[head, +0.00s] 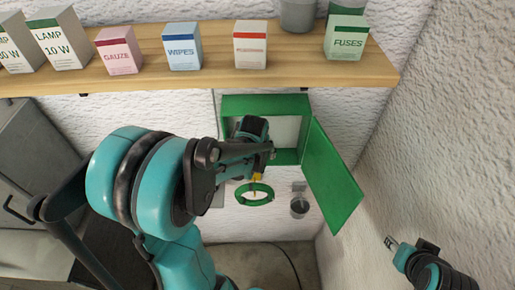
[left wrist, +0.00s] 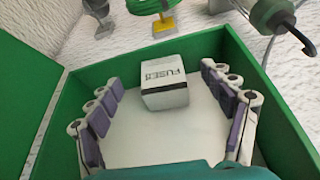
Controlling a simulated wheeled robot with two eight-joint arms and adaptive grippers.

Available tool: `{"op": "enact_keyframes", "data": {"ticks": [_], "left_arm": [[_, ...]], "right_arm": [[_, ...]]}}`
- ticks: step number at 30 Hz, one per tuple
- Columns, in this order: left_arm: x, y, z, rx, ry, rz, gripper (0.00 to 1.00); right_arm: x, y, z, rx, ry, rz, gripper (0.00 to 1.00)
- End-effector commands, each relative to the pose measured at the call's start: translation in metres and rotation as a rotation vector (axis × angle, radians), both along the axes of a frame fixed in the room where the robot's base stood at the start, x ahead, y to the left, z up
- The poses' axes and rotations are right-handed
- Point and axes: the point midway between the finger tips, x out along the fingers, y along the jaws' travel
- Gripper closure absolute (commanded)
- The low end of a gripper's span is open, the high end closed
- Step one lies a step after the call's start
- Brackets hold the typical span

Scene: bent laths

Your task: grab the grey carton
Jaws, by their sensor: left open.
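A grey-white carton (left wrist: 165,88) lettered FUSES, with a dark band, is inside the green wall cabinet (left wrist: 232,50). Its lettering appears upside down in the left wrist view. The cabinet (head: 262,101) also shows in the head view, its door (head: 333,178) swung open to the right; the carton is hidden there behind my arm. My left gripper (left wrist: 160,74) is open, its fingers inside the cabinet on either side of the carton, with gaps on both sides. In the head view my left gripper (head: 252,130) reaches into the cabinet. My right gripper (head: 391,243) is at the lower right, away from the cabinet.
A green ring (head: 241,199) hangs from a yellow hook (head: 257,178) below the cabinet, beside a small cup (head: 299,207).

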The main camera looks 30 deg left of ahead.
Motion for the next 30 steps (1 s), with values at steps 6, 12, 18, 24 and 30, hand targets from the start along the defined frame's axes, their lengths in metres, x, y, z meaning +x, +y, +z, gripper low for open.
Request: {"op": "enact_keyframes", "data": {"ticks": [6, 12, 18, 24, 30], "left_arm": [[0.021, 0.011, 0.001, 0.0, 0.0, 0.0, 0.19], [0.044, 0.022, -0.015, 0.0, 0.0, 0.0, 0.19], [0.048, 0.024, -0.028, 0.0, 0.0, -0.001, 0.19], [0.048, 0.024, -0.028, 0.0, 0.0, -0.001, 0.19], [0.048, 0.024, -0.028, 0.0, 0.0, -0.001, 0.69]], "right_arm": [[0.0, 0.0, 0.006, 0.0, 0.0, 0.0, 0.6], [0.0, 0.0, 0.009, 0.0, 0.0, 0.0, 0.6], [0.0, 0.0, 0.009, 0.0, 0.0, 0.0, 0.6], [0.0, 0.0, 0.009, 0.0, 0.0, 0.0, 0.6], [0.0, 0.0, 0.009, 0.0, 0.0, 0.0, 0.6]]}}
